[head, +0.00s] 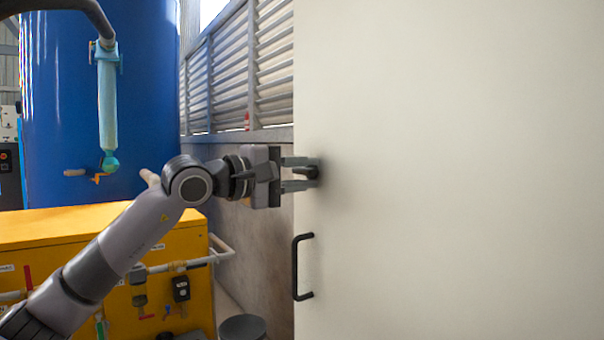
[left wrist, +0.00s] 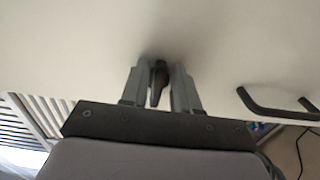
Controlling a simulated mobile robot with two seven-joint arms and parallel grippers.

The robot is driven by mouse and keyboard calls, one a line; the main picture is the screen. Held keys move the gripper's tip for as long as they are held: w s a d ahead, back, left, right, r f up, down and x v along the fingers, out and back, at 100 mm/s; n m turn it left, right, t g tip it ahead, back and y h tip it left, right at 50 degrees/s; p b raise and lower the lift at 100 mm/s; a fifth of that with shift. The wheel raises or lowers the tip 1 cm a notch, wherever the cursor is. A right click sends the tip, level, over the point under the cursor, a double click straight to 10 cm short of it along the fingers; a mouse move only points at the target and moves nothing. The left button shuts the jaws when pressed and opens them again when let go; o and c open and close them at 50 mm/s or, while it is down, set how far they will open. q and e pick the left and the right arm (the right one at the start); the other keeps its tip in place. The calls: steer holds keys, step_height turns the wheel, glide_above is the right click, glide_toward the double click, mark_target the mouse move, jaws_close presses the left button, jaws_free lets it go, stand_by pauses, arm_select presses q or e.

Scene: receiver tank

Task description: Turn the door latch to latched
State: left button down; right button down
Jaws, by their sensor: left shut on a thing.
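The door (head: 450,180) is a large cream panel filling the right of the head view. The door latch (head: 313,172) is a small black knob near the door's left edge, partly hidden by my fingers. My left gripper (head: 303,173) is at the latch, with one finger above it and one below. In the left wrist view my left gripper (left wrist: 159,88) has its fingers on either side of the dark latch (left wrist: 158,80), shut on it. The latch's exact angle is hard to tell. My right gripper is not in view.
A black door handle (head: 297,267) stands out below the latch; it also shows in the left wrist view (left wrist: 270,108). A yellow cabinet (head: 60,228) with pipes and a blue tank (head: 75,130) stand at the left, beyond my arm. A louvred wall (head: 235,65) is behind.

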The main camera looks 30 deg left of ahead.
arm_select(q)
steer(key=c, duration=1.2)
jaws_free()
steer(key=shift+o, duration=0.2)
steer(key=shift+s, duration=0.1)
steer(key=shift+s+a+f, duration=0.1)
steer(key=shift+s+a, duration=0.1)
steer(key=shift+s, duration=0.05)
steer(key=b+v, duration=0.2)
steer(key=v, duration=0.4)
steer(key=shift+s+b, duration=0.25)
steer(key=shift+b, duration=0.05)
